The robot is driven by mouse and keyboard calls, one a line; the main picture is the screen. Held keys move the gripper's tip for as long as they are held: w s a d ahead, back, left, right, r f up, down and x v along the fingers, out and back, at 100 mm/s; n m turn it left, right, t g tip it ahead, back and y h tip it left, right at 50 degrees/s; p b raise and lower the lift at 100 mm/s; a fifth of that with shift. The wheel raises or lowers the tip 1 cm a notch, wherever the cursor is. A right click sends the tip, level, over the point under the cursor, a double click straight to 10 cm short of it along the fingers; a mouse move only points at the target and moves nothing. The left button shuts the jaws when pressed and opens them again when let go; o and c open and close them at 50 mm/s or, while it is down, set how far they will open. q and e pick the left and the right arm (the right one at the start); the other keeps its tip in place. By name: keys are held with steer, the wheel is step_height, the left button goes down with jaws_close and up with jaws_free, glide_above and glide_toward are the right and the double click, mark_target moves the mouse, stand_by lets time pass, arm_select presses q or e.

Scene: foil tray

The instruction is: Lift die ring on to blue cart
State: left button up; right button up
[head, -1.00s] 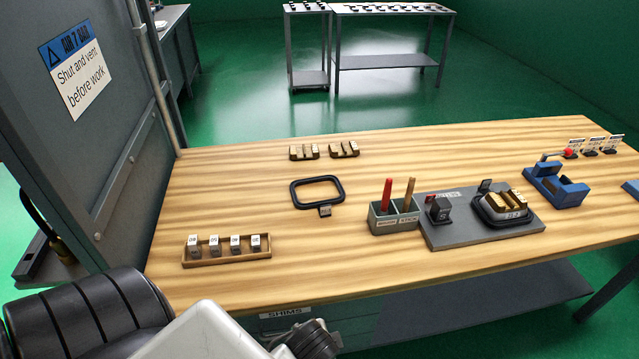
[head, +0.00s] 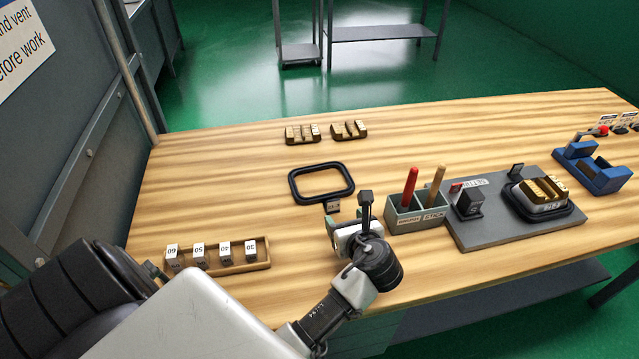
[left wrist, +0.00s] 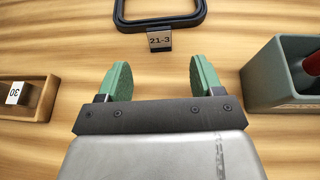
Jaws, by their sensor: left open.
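The die ring (head: 320,200), a black rounded-square frame with a small tag, lies flat on the wooden bench. In the left wrist view the ring (left wrist: 160,24) is at the top, its tag reading 21-3. My left gripper (head: 349,216) is over the bench on the near side of the ring, apart from it. In the left wrist view its green-padded fingers (left wrist: 157,80) are spread with nothing between them, pointing toward the tag. My right gripper is not in view. I see no clearly blue cart; grey stands (head: 385,34) are behind the bench.
A grey-green holder (head: 405,222) with red and brown handles stands right of my gripper. A wooden tray (head: 235,268) of numbered blocks is to the left. A grey board (head: 490,235) with another black ring and a blue fixture (head: 598,178) are further right. Brass blocks (head: 302,134) lie behind the ring.

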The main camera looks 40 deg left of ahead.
mark_target(334, 204)
arm_select(q)
steer(key=x, duration=0.3)
steer(key=shift+w+a, duration=0.15)
steer(key=shift+a, duration=0.05)
steer(key=x, duration=0.5)
steer(key=shift+r, duration=0.15)
steer(key=shift+w+a, duration=0.1)
steer(key=shift+a, duration=0.2)
steer(key=shift+c, duration=0.5)
steer(key=shift+d, duration=0.1)
steer(key=shift+c, duration=1.1)
jaws_close()
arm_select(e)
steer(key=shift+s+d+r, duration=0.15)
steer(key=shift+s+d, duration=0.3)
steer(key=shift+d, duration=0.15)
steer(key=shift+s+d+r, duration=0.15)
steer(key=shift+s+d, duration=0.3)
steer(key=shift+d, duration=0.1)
